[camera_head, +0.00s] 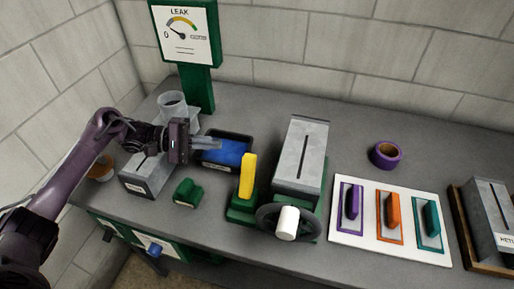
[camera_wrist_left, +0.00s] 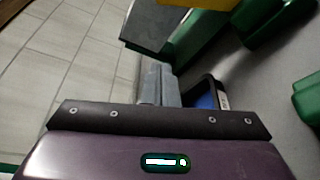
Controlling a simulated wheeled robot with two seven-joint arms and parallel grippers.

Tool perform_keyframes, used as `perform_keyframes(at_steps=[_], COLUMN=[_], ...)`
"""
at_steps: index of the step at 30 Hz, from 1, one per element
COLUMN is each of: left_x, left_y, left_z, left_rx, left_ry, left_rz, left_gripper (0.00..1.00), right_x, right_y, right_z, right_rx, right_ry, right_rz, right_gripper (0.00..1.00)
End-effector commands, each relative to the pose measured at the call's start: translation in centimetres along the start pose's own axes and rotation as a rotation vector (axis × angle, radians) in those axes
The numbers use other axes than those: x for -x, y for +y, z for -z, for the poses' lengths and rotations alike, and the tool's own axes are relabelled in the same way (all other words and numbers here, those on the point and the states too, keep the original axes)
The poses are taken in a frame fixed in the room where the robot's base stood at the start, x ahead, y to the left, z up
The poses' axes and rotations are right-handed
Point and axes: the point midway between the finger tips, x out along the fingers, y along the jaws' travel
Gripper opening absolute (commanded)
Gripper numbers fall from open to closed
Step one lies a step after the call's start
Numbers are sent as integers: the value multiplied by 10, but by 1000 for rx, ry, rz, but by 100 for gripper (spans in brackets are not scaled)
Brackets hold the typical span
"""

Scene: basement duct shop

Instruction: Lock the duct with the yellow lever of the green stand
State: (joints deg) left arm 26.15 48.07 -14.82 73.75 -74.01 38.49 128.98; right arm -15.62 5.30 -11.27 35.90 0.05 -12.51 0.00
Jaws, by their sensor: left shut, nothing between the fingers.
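The yellow lever (camera_head: 248,174) stands upright on the green stand (camera_head: 240,211) in the middle of the bench. The grey duct (camera_head: 301,155), a box with a dark slot on top, lies just right of the lever. My left gripper (camera_head: 218,145) is shut and empty, its fingers pointing right above the blue bin, to the left of the lever and apart from it. In the left wrist view, the shut fingers (camera_wrist_left: 159,84) show at the centre, with a yellow piece (camera_wrist_left: 195,3) cut off at the top edge. My right gripper is not in view.
A dark handwheel with a white knob (camera_head: 288,222) sits before the duct. The blue bin (camera_head: 236,161), a green block (camera_head: 187,193), another grey box (camera_head: 146,178) and a clear cup (camera_head: 172,104) are near my left arm. A white tool board (camera_head: 345,249) and purple tape (camera_head: 386,155) lie right.

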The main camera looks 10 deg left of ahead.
Motion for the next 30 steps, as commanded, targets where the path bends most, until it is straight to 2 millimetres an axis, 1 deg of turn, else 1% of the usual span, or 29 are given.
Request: perform_keyframes(at_steps=[2,5,7,10,12,14,17,20,21,23,27,30], left_x=[4,5,4,4,3,0,-11,-29,-37,-50,-81,-100], left_y=[1,2,2,2,2,3,4,6,6,7,6,7], left_z=[0,0,0,0,-1,-1,-2,-3,-3,-3,-3,-4], left_rx=[23,30,28,27,26,26,26,25,25,25,26,25], left_ry=[-6,-9,-9,-9,-9,-10,-12,-13,-13,-13,-12,-11], left_rz=[-7,-10,-9,-9,-9,-10,-10,-11,-11,-11,-11,-10], left_gripper=[0,0,0,0,0,0,0,0,0,0,0,0], right_x=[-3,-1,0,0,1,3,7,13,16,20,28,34], right_y=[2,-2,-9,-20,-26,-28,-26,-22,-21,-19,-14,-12], right_z=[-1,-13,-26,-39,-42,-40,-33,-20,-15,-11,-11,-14], right_rx=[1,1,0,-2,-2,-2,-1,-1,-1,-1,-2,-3], right_ry=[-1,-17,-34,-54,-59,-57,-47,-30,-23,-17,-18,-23], right_rz=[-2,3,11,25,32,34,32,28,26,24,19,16], right_gripper=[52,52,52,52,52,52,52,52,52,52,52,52])
